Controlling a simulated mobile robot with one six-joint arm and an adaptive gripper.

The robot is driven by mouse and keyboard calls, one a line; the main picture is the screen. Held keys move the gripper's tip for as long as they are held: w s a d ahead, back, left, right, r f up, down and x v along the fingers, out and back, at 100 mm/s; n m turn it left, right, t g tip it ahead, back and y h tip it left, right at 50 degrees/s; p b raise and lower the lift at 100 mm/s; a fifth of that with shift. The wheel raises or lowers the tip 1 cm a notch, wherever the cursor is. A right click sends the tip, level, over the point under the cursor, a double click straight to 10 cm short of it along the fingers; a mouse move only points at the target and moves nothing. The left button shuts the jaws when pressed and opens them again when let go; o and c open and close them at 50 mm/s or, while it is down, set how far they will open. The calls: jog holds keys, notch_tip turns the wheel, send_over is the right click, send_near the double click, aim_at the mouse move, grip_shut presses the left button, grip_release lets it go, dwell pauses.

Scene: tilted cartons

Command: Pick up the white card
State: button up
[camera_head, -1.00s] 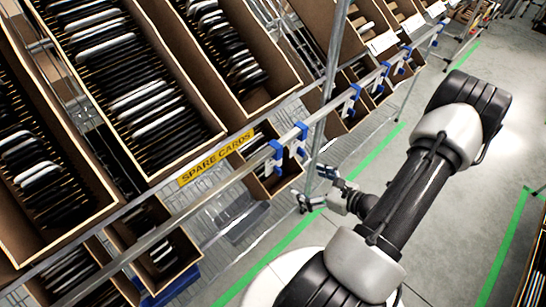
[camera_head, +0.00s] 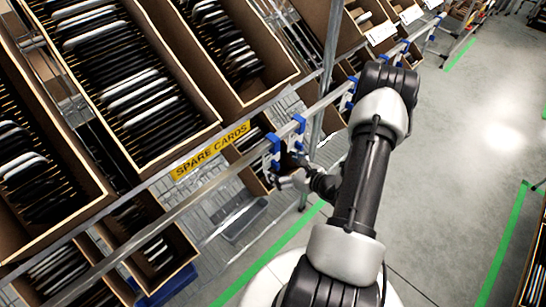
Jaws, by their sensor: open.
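Several white cards stand among black ones in the tilted cartons on the rack, so I cannot tell which one is meant. One white card (camera_head: 130,88) is in the large carton (camera_head: 205,133) at the upper left, packed on edge between dark cards. My gripper (camera_head: 278,180) is open and empty. It is low at the rack's front rail, right of the yellow SPARE CARDS label (camera_head: 210,150) and below the large carton. In the picture it overlaps the small lower carton behind the label. Its fingertips are small and partly lost against the rack.
A metal rail (camera_head: 220,178) with blue clips (camera_head: 299,124) runs along the rack front, close to my gripper. An upright post (camera_head: 333,50) stands behind my arm. Smaller cartons (camera_head: 178,262) sit on the lower level. The grey floor (camera_head: 455,170) at right is clear.

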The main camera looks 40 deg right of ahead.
aim_at(277, 164)
jog(key=b+x, duration=0.1)
jog(key=x, duration=0.3)
jog(key=shift+f, duration=0.2)
jog(key=shift+d, duration=0.1)
jog(key=shift+c, duration=0.4)
jog(key=c, duration=1)
jog(key=shift+r, duration=0.15)
jog(key=shift+c, duration=0.2)
